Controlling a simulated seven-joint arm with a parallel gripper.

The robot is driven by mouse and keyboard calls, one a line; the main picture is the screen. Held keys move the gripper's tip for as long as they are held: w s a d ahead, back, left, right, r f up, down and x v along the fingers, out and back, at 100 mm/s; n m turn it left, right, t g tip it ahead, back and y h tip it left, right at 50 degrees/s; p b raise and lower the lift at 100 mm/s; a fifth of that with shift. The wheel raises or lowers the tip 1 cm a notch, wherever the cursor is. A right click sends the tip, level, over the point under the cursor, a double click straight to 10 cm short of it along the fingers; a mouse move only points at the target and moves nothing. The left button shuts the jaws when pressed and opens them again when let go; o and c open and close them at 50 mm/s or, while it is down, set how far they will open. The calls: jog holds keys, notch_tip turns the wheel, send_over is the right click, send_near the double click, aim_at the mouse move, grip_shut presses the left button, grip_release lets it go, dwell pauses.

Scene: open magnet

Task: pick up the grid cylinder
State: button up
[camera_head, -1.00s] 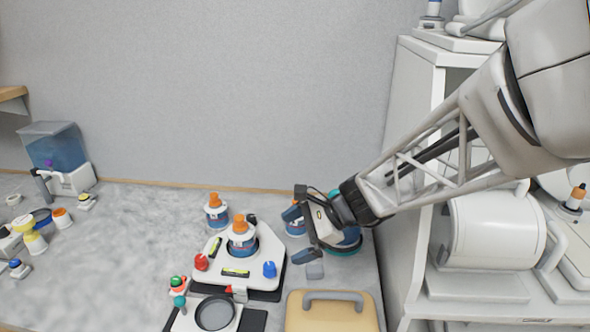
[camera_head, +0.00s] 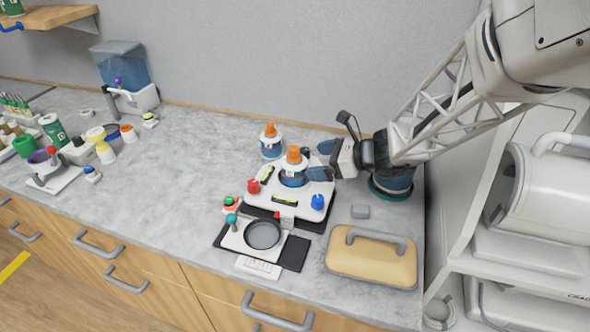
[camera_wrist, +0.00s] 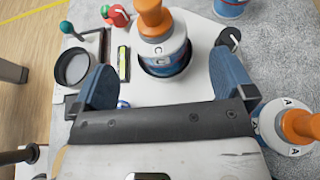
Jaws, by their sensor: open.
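A white and blue cylinder with an orange knob (camera_head: 293,172) stands upright in the round socket of a white device (camera_head: 318,188). In the wrist view this cylinder (camera_wrist: 165,55) bears a "C" and stands ahead of and between my fingers. A similar cylinder (camera_head: 271,142) stands on the counter behind the device. Another, marked "A" (camera_wrist: 285,128), stands right of my gripper in the wrist view. I cannot tell by a label which is the grid cylinder. My gripper (camera_head: 320,161) is open and empty, right of the socketed cylinder; its blue fingers (camera_wrist: 165,82) show in the wrist view.
The device carries red and blue knobs and bubble levels. A black round dish (camera_head: 263,234) lies in front. A white shelf unit is at right. The counter's left middle is clear.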

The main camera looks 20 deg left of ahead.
aim_at(294, 164)
jog(key=shift+x, duration=1.2)
jog(key=shift+x, duration=2.55)
jog(key=shift+s, duration=0.1)
jog(key=c, duration=1.2)
